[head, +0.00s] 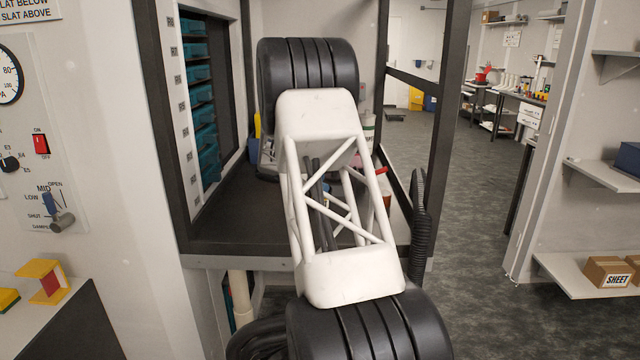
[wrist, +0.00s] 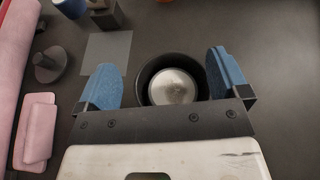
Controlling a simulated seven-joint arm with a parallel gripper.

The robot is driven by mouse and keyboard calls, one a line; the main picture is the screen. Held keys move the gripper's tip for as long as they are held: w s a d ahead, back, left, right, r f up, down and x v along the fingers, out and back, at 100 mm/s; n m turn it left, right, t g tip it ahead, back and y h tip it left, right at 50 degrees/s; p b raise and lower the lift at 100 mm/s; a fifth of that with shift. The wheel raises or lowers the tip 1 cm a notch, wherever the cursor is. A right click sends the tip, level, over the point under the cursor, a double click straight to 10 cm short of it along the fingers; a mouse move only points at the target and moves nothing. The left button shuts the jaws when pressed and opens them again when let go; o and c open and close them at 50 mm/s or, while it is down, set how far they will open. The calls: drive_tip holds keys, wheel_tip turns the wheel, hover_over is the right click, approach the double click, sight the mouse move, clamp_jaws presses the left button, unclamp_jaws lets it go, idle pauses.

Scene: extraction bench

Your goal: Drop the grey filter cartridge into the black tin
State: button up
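A round black tin (wrist: 144,76) stands on the dark bench in the wrist view. A pale grey, metallic round face (wrist: 172,87) shows inside its rim; I cannot tell whether this is the grey filter cartridge or the tin's own bottom. My gripper (wrist: 162,62) is open, its two blue fingers spread wide on either side of the tin with gaps between. Nothing is gripped. The tin's near edge is hidden by my gripper's body. In the head view my arm hides the gripper and the tin.
Left of the gripper in the wrist view are a pink roll (wrist: 22,50), a pink block (wrist: 38,128), a dark grey flanged piece (wrist: 49,66), a grey square patch (wrist: 107,53) and a dark block (wrist: 105,16). Bench right of the tin is clear. Hood posts (head: 440,120) flank my arm.

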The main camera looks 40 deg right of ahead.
drive_tip(key=shift+a+f, duration=0.15)
drive_tip(key=shift+f, duration=0.25)
drive_tip(key=shift+w+a+r, duration=0.25)
drive_tip(key=shift+w+a, duration=0.15)
drive_tip(key=shift+a, duration=0.1)
drive_tip(key=r+v, duration=0.1)
drive_tip(key=v, duration=0.5)
drive_tip(key=shift+a+r, duration=0.1)
drive_tip(key=shift+r, duration=0.05)
